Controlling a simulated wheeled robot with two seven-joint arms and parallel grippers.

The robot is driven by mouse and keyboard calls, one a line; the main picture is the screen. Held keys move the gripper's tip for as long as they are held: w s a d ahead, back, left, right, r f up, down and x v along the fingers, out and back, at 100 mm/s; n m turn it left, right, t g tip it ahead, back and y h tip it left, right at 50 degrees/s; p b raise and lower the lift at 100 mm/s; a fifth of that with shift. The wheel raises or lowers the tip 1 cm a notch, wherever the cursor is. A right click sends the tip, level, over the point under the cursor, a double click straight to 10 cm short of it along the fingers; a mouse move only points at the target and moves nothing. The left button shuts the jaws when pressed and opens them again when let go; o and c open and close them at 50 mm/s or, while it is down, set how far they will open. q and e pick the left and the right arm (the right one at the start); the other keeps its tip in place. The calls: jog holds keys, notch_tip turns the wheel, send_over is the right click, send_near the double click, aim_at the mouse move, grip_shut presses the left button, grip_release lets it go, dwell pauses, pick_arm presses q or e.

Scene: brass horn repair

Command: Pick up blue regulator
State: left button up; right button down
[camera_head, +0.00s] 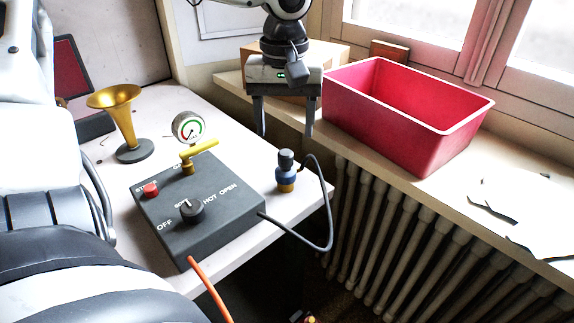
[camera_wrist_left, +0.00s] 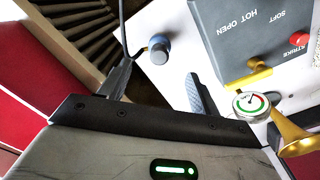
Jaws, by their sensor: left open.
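The blue regulator (camera_head: 286,176) stands upright at the right edge of the white table, with a dark knob on top, a blue band and a brass base. A grey hose runs from it. My left gripper (camera_head: 284,134) points down with open, empty fingers, above and apart from the regulator. In the left wrist view the regulator (camera_wrist_left: 158,48) shows just beyond the gap between the fingers of the left gripper (camera_wrist_left: 159,72). My right gripper is not in view.
A dark control box (camera_head: 215,223) with a red button, knob and yellow lever stands left of the regulator. A gauge (camera_head: 188,127) and brass horn (camera_head: 122,115) are farther left. A red bin (camera_head: 375,128) sits on the windowsill above a radiator (camera_head: 385,225).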

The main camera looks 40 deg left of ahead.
aim_at(286, 152)
pick_arm(q)
notch_tip(286, 152, down, 9)
jog(key=shift+d+f+b, duration=0.1)
jog(key=shift+f+b, duration=0.05)
jog(key=shift+b, duration=0.35)
jog(key=shift+c, duration=0.3)
jog(key=c, duration=1)
jog(key=shift+o, duration=0.2)
